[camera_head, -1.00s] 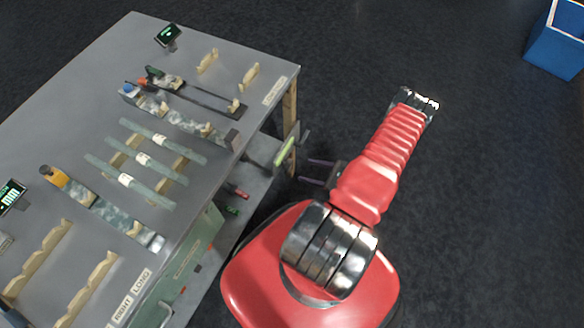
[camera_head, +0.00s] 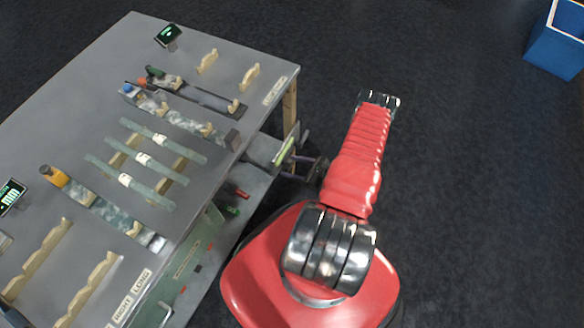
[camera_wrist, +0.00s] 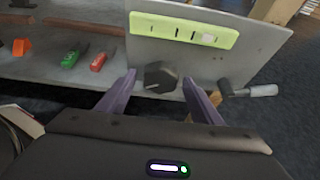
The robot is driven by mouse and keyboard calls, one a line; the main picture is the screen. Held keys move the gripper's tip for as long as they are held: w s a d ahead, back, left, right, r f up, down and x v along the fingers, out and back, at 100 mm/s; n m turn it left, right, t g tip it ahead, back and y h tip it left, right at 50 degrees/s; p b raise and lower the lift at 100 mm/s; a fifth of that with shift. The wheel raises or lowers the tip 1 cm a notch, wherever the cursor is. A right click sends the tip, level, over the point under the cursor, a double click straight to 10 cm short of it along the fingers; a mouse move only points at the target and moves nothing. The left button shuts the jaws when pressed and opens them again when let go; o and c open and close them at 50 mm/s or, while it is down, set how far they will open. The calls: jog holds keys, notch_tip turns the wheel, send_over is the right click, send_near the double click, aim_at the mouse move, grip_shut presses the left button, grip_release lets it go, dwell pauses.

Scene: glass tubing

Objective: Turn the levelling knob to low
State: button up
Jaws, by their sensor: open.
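The levelling knob appears as a dark faceted knob (camera_wrist: 160,77) on a grey upright panel (camera_wrist: 190,62) in the wrist view. A lime-green strip (camera_wrist: 182,30) with dark marks and a pale spot right of its middle sits above it. My gripper (camera_wrist: 158,80) is open, with one purple finger on each side of the knob; I cannot tell whether either touches it. In the head view my gripper (camera_head: 302,168) is at the side of the bench, just below the lime-green strip (camera_head: 284,151). I cannot make out the knob there.
A lever with a grey handle (camera_wrist: 262,90) stands right of the knob, close to the right finger. Green (camera_wrist: 70,58) and red (camera_wrist: 100,60) items lie on the shelf at left. Glass tubes rest on the bench top (camera_head: 80,110). Open floor lies to the right.

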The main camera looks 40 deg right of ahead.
jog(key=c, duration=0.9)
jog(key=shift+a, duration=0.35)
jog(key=shift+c, duration=0.8)
jog(key=shift+d, duration=0.2)
